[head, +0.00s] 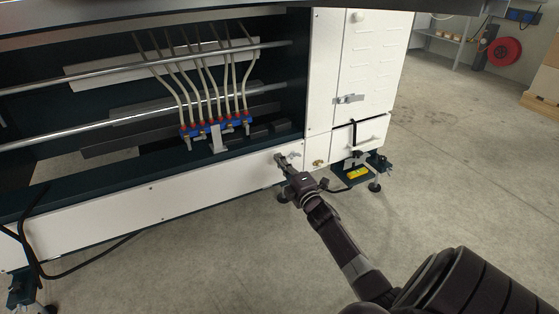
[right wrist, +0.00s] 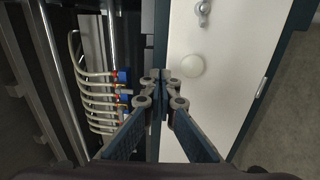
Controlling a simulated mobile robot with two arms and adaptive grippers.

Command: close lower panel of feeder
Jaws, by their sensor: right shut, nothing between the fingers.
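The feeder's lower panel (head: 150,204) is a long white strip along the bottom of the machine in the head view. In the right wrist view the white panel (right wrist: 205,110) fills the area right of my fingers, with a round pale knob (right wrist: 193,66) and a small metal latch (right wrist: 204,10). My right gripper (head: 281,158) is at the panel's right end, its fingers shut and empty. In the wrist view the fingertips (right wrist: 161,78) lie over the panel's edge beside the dark opening; I cannot tell whether they touch. My left gripper is not in view.
Above the panel, a blue manifold (head: 215,127) with several pale hoses sits in the open dark bay, below metal rods (head: 120,130). A white cabinet door (head: 372,60) with a latch stands to the right. Grey floor (head: 450,150) is clear at right.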

